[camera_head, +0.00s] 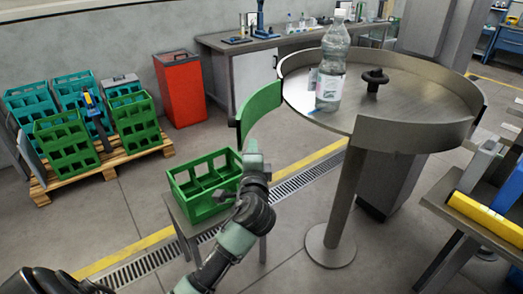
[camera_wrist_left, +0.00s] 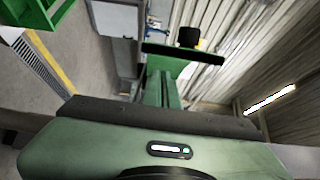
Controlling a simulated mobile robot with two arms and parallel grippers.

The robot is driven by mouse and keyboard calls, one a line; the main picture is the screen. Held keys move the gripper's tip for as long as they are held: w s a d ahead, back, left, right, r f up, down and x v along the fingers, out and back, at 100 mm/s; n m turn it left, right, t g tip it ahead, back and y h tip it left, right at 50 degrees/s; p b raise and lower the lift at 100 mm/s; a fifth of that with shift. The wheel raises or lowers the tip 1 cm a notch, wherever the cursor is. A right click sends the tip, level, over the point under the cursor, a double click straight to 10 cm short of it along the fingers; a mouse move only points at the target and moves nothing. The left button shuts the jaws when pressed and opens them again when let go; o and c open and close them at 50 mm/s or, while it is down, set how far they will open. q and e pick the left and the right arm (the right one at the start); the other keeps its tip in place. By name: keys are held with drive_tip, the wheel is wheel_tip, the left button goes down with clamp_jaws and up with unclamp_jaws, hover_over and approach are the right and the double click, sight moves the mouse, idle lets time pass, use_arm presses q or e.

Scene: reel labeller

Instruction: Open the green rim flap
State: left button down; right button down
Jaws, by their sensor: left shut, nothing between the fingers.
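The green rim flap (camera_head: 262,107) is a curved green panel at the left side of the round metal table (camera_head: 410,92). It stands swung outward from the rim, with a gap in the rim wall to its right. Its outer end has a dark edge. My left gripper (camera_head: 252,152) is shut and empty, just below the flap's outer end in the head view; whether it touches the flap I cannot tell. In the left wrist view, the shut fingers (camera_wrist_left: 165,88) point away from the camera. My right gripper is not in view.
A green crate (camera_head: 203,183) sits on a low stand beside my left arm. More crates stand on a pallet (camera_head: 115,163) at left. A red bin (camera_head: 181,88) stands behind.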

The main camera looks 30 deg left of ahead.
use_arm(q)
drive_tip(key=shift+s+a, duration=0.3)
drive_tip(key=shift+a, duration=0.35)
